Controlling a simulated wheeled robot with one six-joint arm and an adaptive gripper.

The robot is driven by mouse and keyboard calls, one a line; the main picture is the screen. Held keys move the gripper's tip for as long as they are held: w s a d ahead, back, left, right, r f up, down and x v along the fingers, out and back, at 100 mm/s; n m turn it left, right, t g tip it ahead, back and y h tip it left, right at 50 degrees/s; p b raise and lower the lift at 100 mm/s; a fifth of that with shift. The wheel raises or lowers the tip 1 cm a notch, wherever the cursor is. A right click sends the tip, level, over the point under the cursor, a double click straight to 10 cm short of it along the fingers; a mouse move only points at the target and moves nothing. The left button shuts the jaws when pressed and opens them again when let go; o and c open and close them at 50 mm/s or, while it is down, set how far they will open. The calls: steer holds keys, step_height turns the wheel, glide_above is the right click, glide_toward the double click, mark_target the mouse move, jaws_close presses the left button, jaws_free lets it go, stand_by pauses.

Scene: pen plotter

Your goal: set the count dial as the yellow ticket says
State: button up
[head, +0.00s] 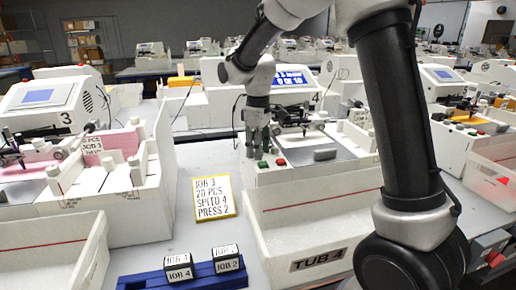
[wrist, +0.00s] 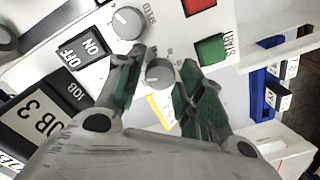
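The yellow ticket (head: 210,207) lies on the bench and reads JOB 3, 20 PCS, SPEED 4, PRESS 2. My gripper (head: 257,150) is over the front panel of the white plotter (head: 315,180), whose blue display (head: 291,78) seems to read 0 of 10. In the wrist view my gripper (wrist: 163,66) has its green fingers apart, one on either side of a small grey dial (wrist: 160,72), with gaps showing. That dial's label is too small to read, so I cannot tell whether it is the count dial. A speed dial (wrist: 127,22) is beside it.
A green start button (wrist: 210,48), a red button (wrist: 198,6) and an on/off switch (wrist: 82,49) are close to the fingers. Tub 4 (head: 318,252) stands in front of the plotter. A blue rack (head: 205,277) holds job blocks. Bare bench surrounds the ticket.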

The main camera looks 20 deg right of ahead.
steer(key=c, duration=0.8)
steer(key=shift+m, duration=0.3)
steer(key=m, duration=0.3)
steer(key=shift+m, duration=2)
steer(key=shift+r, duration=0.1)
steer(key=o, duration=0.8)
